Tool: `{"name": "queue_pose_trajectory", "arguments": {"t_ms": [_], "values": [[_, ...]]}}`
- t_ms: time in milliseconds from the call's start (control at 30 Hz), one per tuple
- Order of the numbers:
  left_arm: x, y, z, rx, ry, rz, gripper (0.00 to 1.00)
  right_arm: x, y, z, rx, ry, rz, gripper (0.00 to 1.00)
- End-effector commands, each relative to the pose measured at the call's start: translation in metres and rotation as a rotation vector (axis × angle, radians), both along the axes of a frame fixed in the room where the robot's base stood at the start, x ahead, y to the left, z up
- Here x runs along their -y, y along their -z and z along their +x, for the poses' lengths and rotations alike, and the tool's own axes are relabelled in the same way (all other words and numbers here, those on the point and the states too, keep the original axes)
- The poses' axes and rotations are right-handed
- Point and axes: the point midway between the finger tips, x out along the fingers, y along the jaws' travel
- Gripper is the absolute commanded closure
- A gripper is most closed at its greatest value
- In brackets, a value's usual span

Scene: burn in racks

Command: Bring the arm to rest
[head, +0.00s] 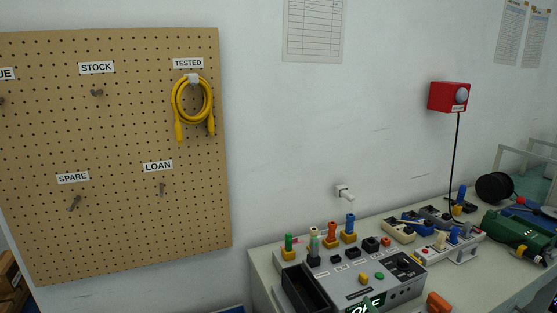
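Neither of my arms nor my grippers shows in the head view. A pegboard (120,220) with labelled hooks hangs on the wall at the left. A coiled yellow cable (193,105) hangs from the hook under the TESTED label (188,63). The hooks under STOCK (97,92), SPARE (74,203) and LOAN (162,189) are empty. A hook under a partly cut-off label is at the left edge.
A bench (262,275) at the lower right holds a grey test box (400,292), a black tray (303,290), several coloured connectors and a green tool (515,230). A red wall box (449,97) has a black cord. The wall between pegboard and bench is mostly clear.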

Motion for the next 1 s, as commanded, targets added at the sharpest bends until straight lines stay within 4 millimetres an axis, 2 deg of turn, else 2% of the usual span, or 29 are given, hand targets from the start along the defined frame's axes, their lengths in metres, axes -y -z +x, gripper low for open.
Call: {"name": "queue_pose_trajectory", "arguments": {"t_ms": [33, 100, 233, 400, 667, 700, 1000], "values": [[0.0, 0.0, 0.0, -0.001, 0.0, 0.0, 0.37, 0.015, 0.028, -0.023, -0.134, 0.066, 0.059, 0.29], [0.0, 0.0, 0.0, -0.001, 0.0, 0.0, 0.37, 0.032, 0.062, -0.056, -0.308, 0.142, 0.123, 0.29], [0.0, 0.0, 0.0, -0.001, 0.0, 0.0, 0.37, 0.049, 0.103, -0.113, -0.56, 0.234, 0.2, 0.29], [0.0, 0.0, -0.001, -0.002, 0.0, 0.0, 0.37, 0.057, 0.131, -0.175, -0.792, 0.303, 0.258, 0.29], [0.0, 0.001, -0.001, -0.002, 0.0, 0.0, 0.37, 0.061, 0.149, -0.258, -1.076, 0.365, 0.312, 0.29], [0.0, -0.001, -0.001, -0.002, 0.0, 0.0, 0.37, 0.06, 0.151, -0.262, -1.094, 0.365, 0.317, 0.29], [0.0, -0.012, -0.001, -0.002, 0.0, 0.0, 0.37, 0.048, 0.174, -0.234, -0.972, 0.304, 0.36, 0.29]]}}
